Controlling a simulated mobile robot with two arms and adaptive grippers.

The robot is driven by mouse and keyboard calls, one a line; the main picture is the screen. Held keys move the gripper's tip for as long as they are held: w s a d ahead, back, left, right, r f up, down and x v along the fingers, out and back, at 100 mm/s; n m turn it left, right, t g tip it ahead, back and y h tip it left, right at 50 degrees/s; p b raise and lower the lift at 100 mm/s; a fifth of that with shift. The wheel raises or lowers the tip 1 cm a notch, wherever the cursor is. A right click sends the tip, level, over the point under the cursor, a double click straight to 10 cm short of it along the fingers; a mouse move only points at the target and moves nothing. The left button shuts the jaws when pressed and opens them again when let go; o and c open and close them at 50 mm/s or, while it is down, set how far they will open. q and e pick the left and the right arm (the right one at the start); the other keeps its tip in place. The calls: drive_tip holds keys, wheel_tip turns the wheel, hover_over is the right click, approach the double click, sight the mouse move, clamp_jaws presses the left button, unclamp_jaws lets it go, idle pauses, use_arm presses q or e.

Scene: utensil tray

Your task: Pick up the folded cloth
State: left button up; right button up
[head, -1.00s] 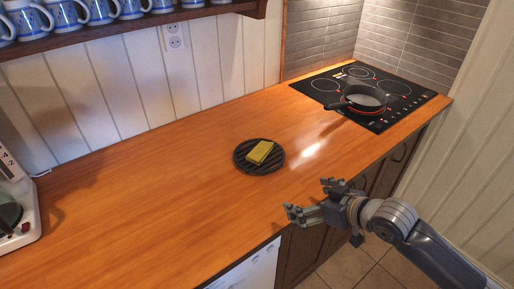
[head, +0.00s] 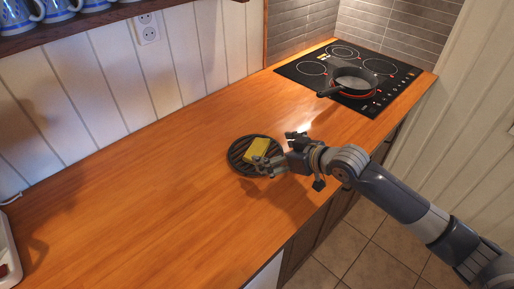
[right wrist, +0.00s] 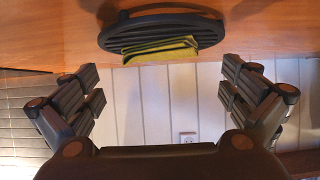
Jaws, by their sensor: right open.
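The folded cloth (head: 257,148) is yellow and lies on a round dark slatted trivet (head: 237,157) on the wooden counter. My right gripper (head: 279,150) is open and empty, just to the right of the cloth, with one finger over the trivet's near edge. In the right wrist view the cloth (right wrist: 160,50) lies on the trivet (right wrist: 160,22), centred between the spread fingers (right wrist: 162,85) and beyond their tips. The fingers do not appear to touch it. My left gripper is not in view.
A black pan (head: 354,80) stands on the cooktop (head: 318,69) at the back right. Blue-and-white mugs (head: 58,8) sit on a wall shelf at upper left. The counter (head: 130,200) left of the trivet is clear. A white appliance (head: 6,255) shows at the left edge.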

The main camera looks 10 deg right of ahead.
sight(263, 150)
drive_tip(key=shift+w+a+f, duration=0.15)
drive_tip(key=shift+w, duration=0.1)
drive_tip(key=p+x, duration=0.1)
drive_tip(key=x, duration=0.3)
drive_tip(key=shift+w+a+f, duration=0.15)
drive_tip(key=shift+w, duration=0.05)
drive_tip(key=shift+w+a+f, duration=0.1)
drive_tip(key=shift+w, duration=0.1)
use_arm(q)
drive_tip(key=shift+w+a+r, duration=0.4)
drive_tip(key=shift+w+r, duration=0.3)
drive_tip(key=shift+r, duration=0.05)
use_arm(e)
drive_tip(key=shift+s+f, duration=0.1)
drive_tip(key=c, duration=0.8)
